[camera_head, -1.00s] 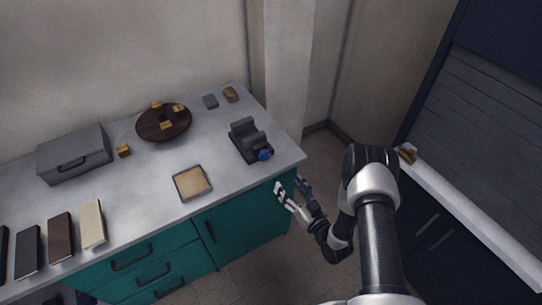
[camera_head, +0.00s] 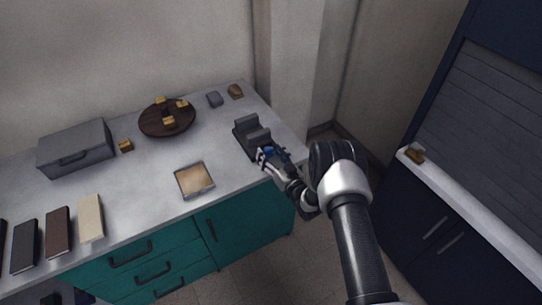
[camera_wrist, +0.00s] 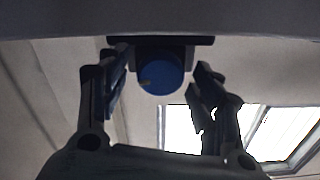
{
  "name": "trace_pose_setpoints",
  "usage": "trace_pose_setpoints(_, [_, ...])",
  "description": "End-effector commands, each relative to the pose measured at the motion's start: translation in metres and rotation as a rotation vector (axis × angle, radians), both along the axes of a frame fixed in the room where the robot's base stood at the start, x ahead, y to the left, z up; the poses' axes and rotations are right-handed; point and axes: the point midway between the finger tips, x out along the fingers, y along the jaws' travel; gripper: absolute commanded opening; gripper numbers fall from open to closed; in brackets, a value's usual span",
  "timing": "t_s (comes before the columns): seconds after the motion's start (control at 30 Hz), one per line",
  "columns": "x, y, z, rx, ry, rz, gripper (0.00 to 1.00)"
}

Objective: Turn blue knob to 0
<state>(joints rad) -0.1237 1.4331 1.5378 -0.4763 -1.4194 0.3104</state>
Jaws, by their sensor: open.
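The blue knob (camera_wrist: 160,74) sits on the front of a dark grey device (camera_head: 249,133) near the right end of the counter. In the wrist view the knob is a round blue face with a small tan mark at its lower left. My gripper (camera_wrist: 155,82) is open, with one finger on each side of the knob and gaps on both sides. In the head view my gripper (camera_head: 268,153) is at the device's front and covers most of the knob. No 0 mark can be made out.
The grey counter (camera_head: 130,205) holds a shallow tray (camera_head: 211,188) left of my gripper, a round dark wooden board (camera_head: 147,128) with small yellow blocks, and a grey case (camera_head: 75,146). A white ledge (camera_head: 470,225) runs along the right.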

Motion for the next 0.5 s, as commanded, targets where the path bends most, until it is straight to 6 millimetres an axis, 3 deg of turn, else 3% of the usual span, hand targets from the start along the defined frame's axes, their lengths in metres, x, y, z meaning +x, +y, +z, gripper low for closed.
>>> trace_pose_setpoints(0.2, [0.0,0.0001,0.0001,0.0,0.0,0.0,0.58])
trace_pose_setpoints(0.5, [-0.0002,-0.0001,-0.0001,-0.001,0.001,0.0,0.38])
